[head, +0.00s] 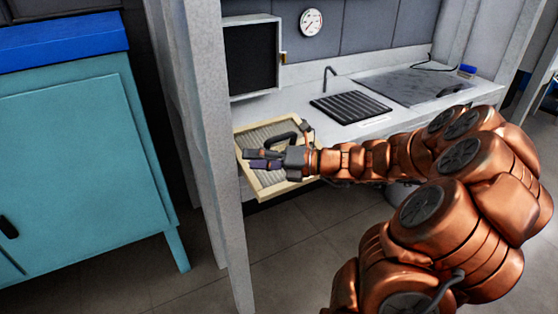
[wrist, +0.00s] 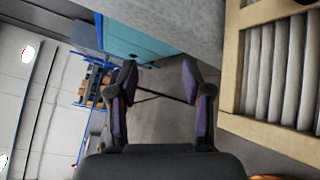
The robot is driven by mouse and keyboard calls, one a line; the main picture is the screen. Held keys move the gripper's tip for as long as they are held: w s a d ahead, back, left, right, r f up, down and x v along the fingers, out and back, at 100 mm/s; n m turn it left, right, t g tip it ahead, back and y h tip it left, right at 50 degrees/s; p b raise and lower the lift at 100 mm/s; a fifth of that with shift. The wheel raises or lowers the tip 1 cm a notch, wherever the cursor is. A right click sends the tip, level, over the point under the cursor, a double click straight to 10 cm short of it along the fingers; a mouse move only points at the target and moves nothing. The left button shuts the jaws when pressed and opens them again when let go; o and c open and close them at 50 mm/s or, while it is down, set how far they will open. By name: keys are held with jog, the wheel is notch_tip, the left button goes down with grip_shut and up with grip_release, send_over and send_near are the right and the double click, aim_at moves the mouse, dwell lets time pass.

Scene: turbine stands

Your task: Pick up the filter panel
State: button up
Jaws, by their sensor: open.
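The filter panel (head: 266,178) is a pale wooden frame around grey pleats. In the head view it sits at the left end of the counter, next to the grey post, partly covered by my gripper. In the wrist view the panel (wrist: 285,70) fills the right side, with its frame and pleats showing. My gripper (head: 250,158) appears over the panel in the head view. In the wrist view the gripper (wrist: 160,78) has its two dark fingers apart with nothing between them. The panel lies to the right of both fingers there, outside the gap.
A grey post (head: 215,150) stands just left of the panel. The white counter (head: 318,105) carries a black ribbed grate (head: 350,107). A dark-faced box (head: 253,58) hangs above the panel. A teal cabinet (head: 80,170) stands at left. Bare floor (head: 300,250) shows below.

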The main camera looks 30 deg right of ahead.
aim_at(282, 140)
jog(key=d+f+m+t+h, duration=0.1)
jog(key=d+m, duration=0.2)
jog(key=d, duration=0.1)
jog(key=d+f+m+t+h+b, duration=0.1)
jog(key=d+m+t+h, duration=0.1)
jog(key=d, duration=0.3)
jog(key=d+f+m+t+h, duration=0.1)
jog(key=d+m+t, duration=0.1)
jog(key=d+m, duration=0.3)
jog(key=shift+w+d, duration=0.15)
jog(key=shift+w, duration=0.1)
jog(key=shift+b+x, duration=0.6)
jog(key=shift+x, duration=3.25)
jog(key=shift+d+r, duration=0.15)
grip_shut()
